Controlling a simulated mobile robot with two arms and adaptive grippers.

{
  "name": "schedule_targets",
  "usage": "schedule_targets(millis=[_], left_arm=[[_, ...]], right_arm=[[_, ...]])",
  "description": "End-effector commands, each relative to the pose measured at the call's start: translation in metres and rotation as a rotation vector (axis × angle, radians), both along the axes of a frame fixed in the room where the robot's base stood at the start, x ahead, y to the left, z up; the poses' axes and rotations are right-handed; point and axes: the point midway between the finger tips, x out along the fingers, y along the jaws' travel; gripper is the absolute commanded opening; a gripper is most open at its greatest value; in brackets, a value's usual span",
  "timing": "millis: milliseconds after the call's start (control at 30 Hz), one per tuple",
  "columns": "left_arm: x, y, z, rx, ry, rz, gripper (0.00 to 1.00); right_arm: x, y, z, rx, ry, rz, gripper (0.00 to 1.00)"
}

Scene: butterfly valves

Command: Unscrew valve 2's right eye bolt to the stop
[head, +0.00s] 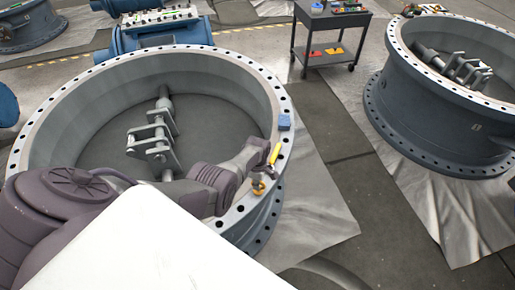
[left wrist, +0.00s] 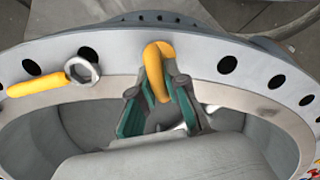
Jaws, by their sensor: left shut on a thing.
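Valve 2 is the large grey ring-shaped body (head: 260,85) in front of me, with bolt holes around its flange. A yellow eye bolt (left wrist: 158,62) stands at the flange's inner side in the left wrist view; it also shows in the head view (head: 258,188) on the right rim. My left gripper (left wrist: 160,88) has its two green-lined fingers on either side of the eye bolt and is shut on it. In the head view my left arm reaches over the ring's near side. My right gripper is not in view.
A yellow-handled ring wrench (left wrist: 36,88) lies on the flange beside the eye bolt. A blue block (head: 284,122) sits farther along the rim. Another large valve (head: 440,115) stands at right, and a dark tool cart (head: 330,48) at the back. Open floor lies between the valves.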

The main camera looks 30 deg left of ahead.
Motion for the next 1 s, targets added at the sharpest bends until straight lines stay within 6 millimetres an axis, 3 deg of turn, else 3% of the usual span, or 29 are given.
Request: schedule_targets(millis=[533,567,700,1000], left_arm=[[0.0020,0.0006,0.0017,0.001,-0.005,0.026,0.00],[0.0021,0.0006,0.0017,0.001,-0.005,0.025,0.15],[0.0016,0.0005,0.0013,0.001,-0.004,0.025,0.39],[0.0005,0.0001,0.0007,0.000,-0.001,0.025,0.39]], right_arm=[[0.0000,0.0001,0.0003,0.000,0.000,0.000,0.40],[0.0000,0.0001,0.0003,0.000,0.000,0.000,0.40],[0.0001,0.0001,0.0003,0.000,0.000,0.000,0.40],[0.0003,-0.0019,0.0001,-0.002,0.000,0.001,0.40]])
